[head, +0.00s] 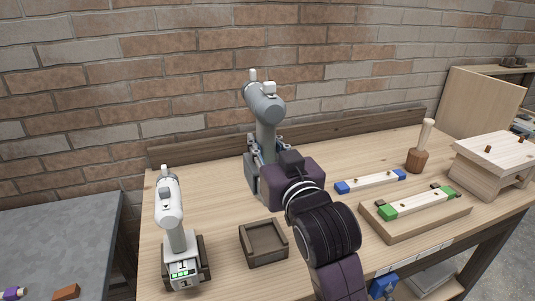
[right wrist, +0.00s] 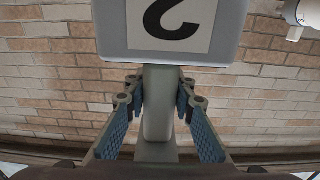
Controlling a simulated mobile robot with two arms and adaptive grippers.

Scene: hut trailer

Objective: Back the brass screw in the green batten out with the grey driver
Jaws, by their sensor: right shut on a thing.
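The grey driver (head: 264,108) stands upright at the back middle of the bench in the head view. My right gripper (head: 256,155) is shut on its handle. In the right wrist view the fingers lie on both sides of the grey handle (right wrist: 158,105), under a block with an upside-down "2" label. The driver's lower part is hidden behind my arm, so I cannot tell whether it touches the bench. The green batten (head: 415,204), pale with green ends, lies on a wooden board (head: 420,225) at the right. The brass screw is too small to make out clearly. My left gripper is out of view.
A white driver (head: 174,215) stands in a dark holder at the front left. An open brown tray (head: 263,258) lies right of it. A brick wall rises behind.

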